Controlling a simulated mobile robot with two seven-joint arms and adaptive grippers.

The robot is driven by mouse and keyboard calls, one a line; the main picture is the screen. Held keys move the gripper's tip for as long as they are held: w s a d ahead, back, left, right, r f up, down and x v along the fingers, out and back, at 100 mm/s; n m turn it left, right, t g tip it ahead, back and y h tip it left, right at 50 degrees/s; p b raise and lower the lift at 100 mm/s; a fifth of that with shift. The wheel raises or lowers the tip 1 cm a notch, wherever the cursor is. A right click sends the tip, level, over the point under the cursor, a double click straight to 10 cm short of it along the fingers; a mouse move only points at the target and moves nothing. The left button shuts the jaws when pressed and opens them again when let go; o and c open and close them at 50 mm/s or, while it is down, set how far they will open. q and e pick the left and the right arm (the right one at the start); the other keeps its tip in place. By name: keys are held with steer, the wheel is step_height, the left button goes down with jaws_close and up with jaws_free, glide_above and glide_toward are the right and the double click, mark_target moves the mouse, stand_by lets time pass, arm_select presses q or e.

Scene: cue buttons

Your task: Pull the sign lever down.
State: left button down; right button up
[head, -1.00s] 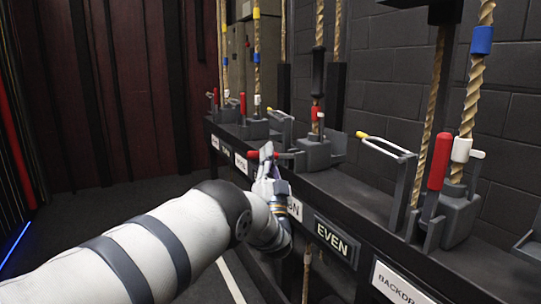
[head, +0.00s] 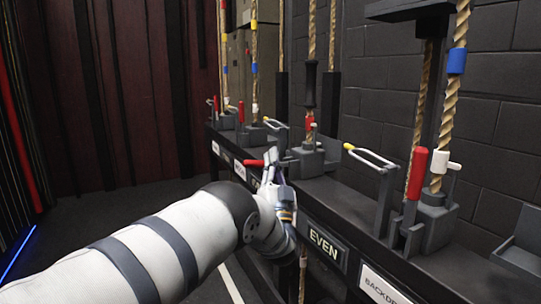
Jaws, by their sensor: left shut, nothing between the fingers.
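A lever with a red handle (head: 254,163) sticks out nearly level from a grey rope lock (head: 312,157) in the middle of the rail. The label below it is mostly covered by my arm, so I cannot read that it says sign. My left gripper (head: 272,158) is shut and empty, with its fingertips at the inner end of the red handle. I cannot tell if they touch it. My left arm hides part of the rail. My right gripper is not in view.
Another lock with an upright red lever (head: 416,173) stands at the right, above the "BACKDROP" label (head: 383,285). Yellow-tipped bars (head: 372,156) and ropes (head: 447,100) line the rail. The floor at left is clear.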

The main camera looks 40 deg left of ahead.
arm_select(q)
steer(key=w+f+v, duration=0.1)
steer(key=v, duration=0.6)
steer(key=shift+f, duration=0.25)
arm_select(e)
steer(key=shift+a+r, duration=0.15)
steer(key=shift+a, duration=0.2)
arm_select(q)
steer(key=shift+s+a, duration=0.1)
steer(key=shift+s, duration=0.05)
